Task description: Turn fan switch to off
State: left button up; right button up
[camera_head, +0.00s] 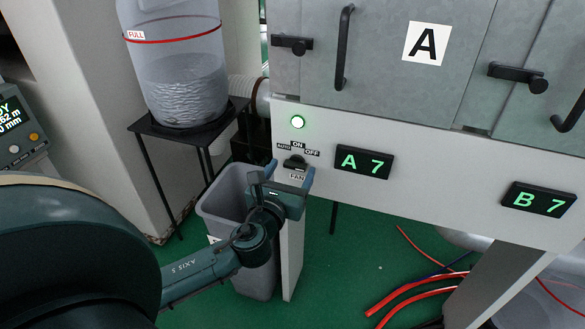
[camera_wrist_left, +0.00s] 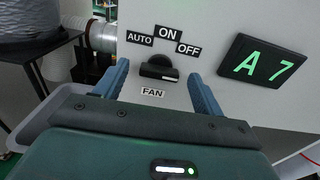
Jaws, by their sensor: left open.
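The fan switch (camera_head: 295,161) is a black rotary knob on the white panel below cabinet A. Labels AUTO, ON and OFF sit around its top, and FAN below it. In the left wrist view the knob (camera_wrist_left: 159,68) lies between the fingers, below the ON label (camera_wrist_left: 170,31) and left of the OFF label (camera_wrist_left: 188,49). I cannot tell clearly which label its pointer faces. My left gripper (camera_head: 289,172) is open in front of the panel, its blue fingers on either side of the knob (camera_wrist_left: 158,76). Contact with the knob does not show. My right gripper is out of view.
A lit green lamp (camera_head: 297,121) is above the switch. Green displays A 7 (camera_head: 363,161) and B 7 (camera_head: 538,199) are to the right. A grey bin (camera_head: 222,214) stands below my left gripper.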

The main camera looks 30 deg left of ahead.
pick_arm(q)
jog(key=shift+x, duration=0.85)
jog(key=shift+c, duration=0.2)
jog(key=c, duration=1)
